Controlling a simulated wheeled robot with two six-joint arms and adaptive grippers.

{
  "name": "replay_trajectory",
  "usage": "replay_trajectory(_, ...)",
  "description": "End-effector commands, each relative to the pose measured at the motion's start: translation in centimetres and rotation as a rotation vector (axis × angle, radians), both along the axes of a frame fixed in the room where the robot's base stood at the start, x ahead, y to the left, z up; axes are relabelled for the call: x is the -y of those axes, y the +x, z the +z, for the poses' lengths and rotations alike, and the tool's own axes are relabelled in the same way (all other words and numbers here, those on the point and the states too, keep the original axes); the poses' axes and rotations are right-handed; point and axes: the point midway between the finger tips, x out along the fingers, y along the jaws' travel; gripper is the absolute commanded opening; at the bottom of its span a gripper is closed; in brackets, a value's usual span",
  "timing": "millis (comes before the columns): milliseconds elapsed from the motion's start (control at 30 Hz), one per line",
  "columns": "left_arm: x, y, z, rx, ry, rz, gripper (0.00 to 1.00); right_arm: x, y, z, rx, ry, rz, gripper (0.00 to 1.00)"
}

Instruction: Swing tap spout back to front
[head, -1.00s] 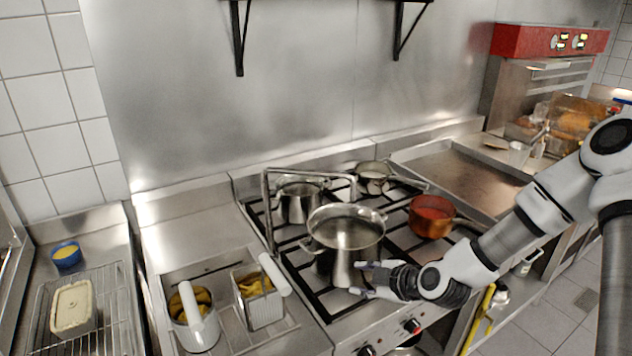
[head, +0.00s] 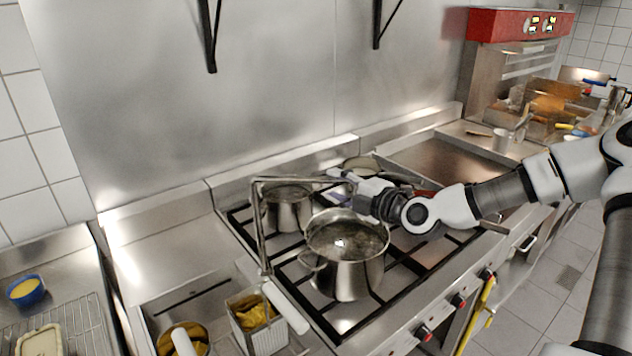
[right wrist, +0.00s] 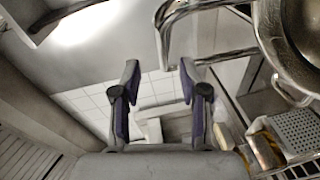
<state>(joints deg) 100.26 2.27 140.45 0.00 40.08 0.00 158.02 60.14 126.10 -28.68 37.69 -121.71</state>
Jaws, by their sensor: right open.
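The tap spout (head: 300,180) is a bent grey metal pipe. In the head view its upright stands at the stove's left side, and its top bar runs right, above the pots at the back. My right gripper (head: 342,187) is behind the large pot, close to the bar's right end, fingers pointing left. In the right wrist view the two fingers (right wrist: 160,72) are spread with nothing between them. Bent metal pipe (right wrist: 165,42) shows beyond and right of the fingertips. I cannot tell whether a finger touches the spout. My left gripper is not in view.
A large steel pot (head: 346,270) stands on the front of the stove, below my right gripper. A smaller pot (head: 289,212) sits behind it under the spout. Fryer baskets (head: 255,322) stand at the left front. The back wall is close behind.

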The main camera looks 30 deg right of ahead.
Motion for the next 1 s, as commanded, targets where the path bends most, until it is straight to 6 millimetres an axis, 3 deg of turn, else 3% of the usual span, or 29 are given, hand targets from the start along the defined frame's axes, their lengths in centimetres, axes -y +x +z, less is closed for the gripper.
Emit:
replay_trajectory(33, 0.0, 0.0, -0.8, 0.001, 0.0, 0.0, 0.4, -0.4, 0.6, -0.7, -0.002, -0.011, 0.008, 0.43)
replay_trajectory(300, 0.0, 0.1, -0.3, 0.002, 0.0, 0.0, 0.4, -1.0, 4.7, -0.7, -0.003, -0.005, 0.003, 0.43)
replay_trajectory(667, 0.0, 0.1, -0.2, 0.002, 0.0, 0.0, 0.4, -1.3, 5.6, -0.8, 0.0, 0.003, 0.005, 0.43)
replay_trajectory(800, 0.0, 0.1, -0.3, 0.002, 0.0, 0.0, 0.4, -1.2, 5.6, -0.8, -0.001, 0.003, 0.005, 0.0)
replay_trajectory(1000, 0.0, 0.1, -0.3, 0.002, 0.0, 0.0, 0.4, -1.3, 5.6, -0.8, -0.002, 0.001, 0.005, 0.0)
